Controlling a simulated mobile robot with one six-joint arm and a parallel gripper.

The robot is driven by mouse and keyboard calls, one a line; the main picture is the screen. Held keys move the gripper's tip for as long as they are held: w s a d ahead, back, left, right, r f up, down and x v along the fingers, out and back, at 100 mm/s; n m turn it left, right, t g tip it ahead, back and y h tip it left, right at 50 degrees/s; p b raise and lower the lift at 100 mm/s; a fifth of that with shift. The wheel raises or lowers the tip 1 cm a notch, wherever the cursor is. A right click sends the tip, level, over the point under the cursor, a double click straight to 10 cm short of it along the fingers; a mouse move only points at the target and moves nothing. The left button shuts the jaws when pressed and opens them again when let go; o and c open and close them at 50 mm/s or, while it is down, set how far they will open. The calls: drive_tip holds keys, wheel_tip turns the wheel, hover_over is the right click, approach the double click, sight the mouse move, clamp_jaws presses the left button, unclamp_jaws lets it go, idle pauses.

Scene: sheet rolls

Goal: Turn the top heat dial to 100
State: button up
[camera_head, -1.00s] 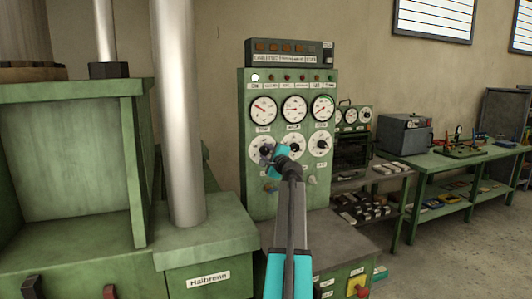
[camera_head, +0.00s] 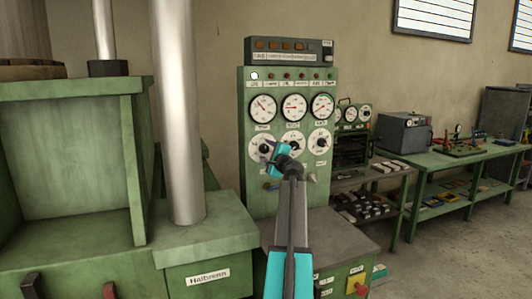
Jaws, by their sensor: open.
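A green control panel (camera_head: 245,187) stands in the middle of the camera_head view. It has a row of round gauges and, below them, a row of white dials with dark knobs. The left white dial (camera_head: 254,140) has my gripper (camera_head: 266,156) in front of its lower right part. My gripper is open, with its small dark fingers pointing left toward that dial's knob. I cannot tell whether the fingers touch the knob. The middle dial (camera_head: 296,138) is partly covered by my wrist. The right dial (camera_head: 320,141) is clear. The dial labels and scale numbers are too small to read.
A metal pipe (camera_head: 181,110) and a green furnace-like box (camera_head: 70,160) stand left of the panel. A grey-topped green cabinet (camera_head: 335,235) with a red knob is below. A shelf (camera_head: 350,180) and green workbench (camera_head: 440,165) are at right. Floor is free at lower right.

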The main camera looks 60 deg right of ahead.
drive_tip(key=b+v, duration=0.2)
drive_tip(key=v, duration=1.1)
idle(0.7)
